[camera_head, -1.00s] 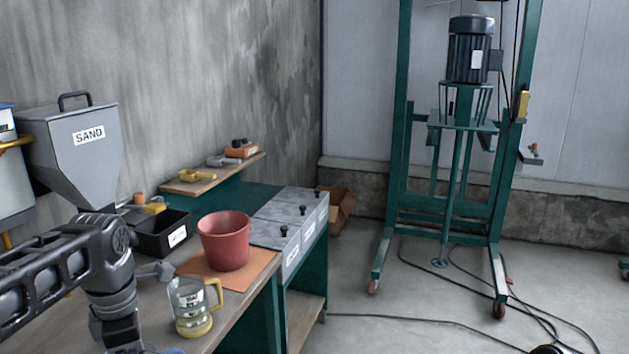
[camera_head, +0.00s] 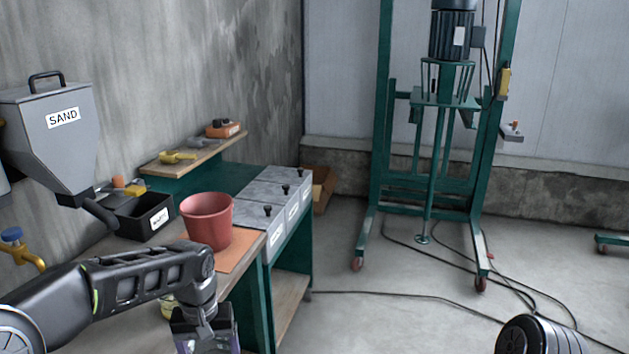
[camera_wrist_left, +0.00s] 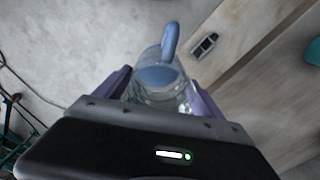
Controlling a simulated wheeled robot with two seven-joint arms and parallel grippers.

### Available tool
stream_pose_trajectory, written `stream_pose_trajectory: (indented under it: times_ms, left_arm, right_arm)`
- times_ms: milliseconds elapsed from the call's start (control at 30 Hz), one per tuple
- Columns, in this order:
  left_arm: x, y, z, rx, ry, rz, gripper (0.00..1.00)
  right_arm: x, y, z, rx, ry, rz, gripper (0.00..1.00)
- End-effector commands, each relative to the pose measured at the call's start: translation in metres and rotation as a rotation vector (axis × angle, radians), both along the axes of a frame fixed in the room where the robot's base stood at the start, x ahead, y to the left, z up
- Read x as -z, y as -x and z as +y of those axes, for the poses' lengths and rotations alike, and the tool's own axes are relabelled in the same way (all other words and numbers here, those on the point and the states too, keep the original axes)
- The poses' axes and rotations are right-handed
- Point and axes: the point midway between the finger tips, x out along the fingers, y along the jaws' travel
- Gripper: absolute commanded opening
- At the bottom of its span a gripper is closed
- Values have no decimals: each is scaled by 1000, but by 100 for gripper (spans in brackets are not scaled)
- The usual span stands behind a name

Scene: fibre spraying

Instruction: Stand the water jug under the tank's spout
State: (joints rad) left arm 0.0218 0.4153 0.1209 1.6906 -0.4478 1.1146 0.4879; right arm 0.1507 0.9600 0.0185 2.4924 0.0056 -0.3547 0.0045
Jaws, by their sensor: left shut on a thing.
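The water jug (camera_wrist_left: 160,76) is clear, with a blue handle and a blue patch inside or at its base. In the left wrist view it sits between the two purple fingers of my left gripper (camera_wrist_left: 158,95), which is shut on it. In the head view my left gripper (camera_head: 207,340) is at the bottom edge, near the bench front, and the held jug is mostly cut off or hidden. The tank's spout is a yellow tap (camera_head: 22,246) with a blue knob at the left edge. The tank itself is barely in view. My right gripper is not in view.
A yellow-based jug (camera_head: 168,307) stands on the bench, mostly hidden behind my left arm. A red pot (camera_head: 207,220) stands on an orange mat (camera_head: 240,251). A black bin (camera_head: 143,218) is below the grey sand hopper (camera_head: 52,130). Open floor lies right of the bench.

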Motion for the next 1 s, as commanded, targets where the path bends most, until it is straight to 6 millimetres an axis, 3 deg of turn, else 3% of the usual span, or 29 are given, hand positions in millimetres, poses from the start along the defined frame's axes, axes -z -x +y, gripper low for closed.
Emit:
stream_pose_trajectory:
  times_ms: [200, 1000]
  left_arm:
    - [12, -5, -12, 179, 2, -1, 11]
    - [13, -5, -11, 181, 2, 0, 11]
  right_arm:
    - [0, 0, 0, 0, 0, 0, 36]
    - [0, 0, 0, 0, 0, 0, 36]
